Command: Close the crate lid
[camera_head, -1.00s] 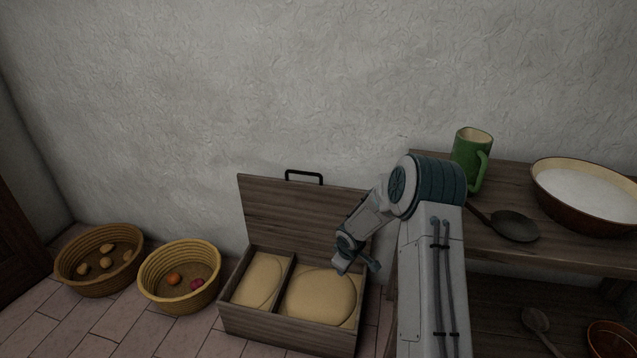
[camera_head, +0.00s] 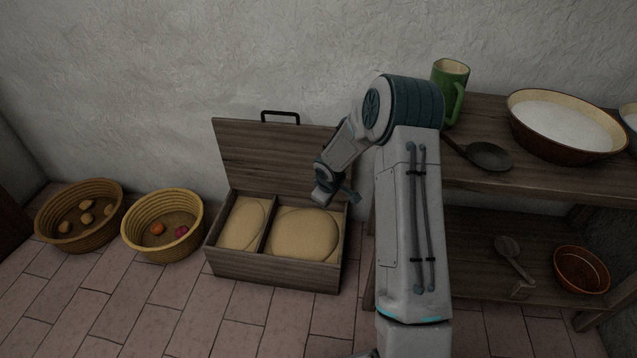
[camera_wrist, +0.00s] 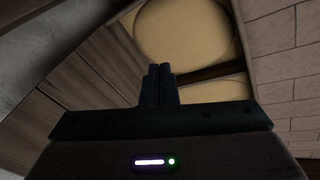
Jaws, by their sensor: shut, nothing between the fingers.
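A wooden crate (camera_head: 272,278) stands on the floor against the wall. Its lid (camera_head: 265,155) is raised and leans back, with a black handle (camera_head: 280,114) on its top edge. A divider splits the crate into two compartments, each holding a pale, dough-like mass; the larger mass (camera_head: 303,233) is on the right. My gripper (camera_head: 352,197) is in front of the lid's right part, near the right end of the crate. In the wrist view my gripper (camera_wrist: 159,72) has its fingers together and empty, with the crate's masses beyond and lid planks (camera_wrist: 85,75) at left.
Two woven baskets, one (camera_head: 80,216) with several small lumps and one (camera_head: 162,226) with a few small round items, stand left of the crate. A wooden shelf (camera_head: 480,192) at right holds a green mug (camera_head: 449,92), bowls and spoons. The floor in front is clear.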

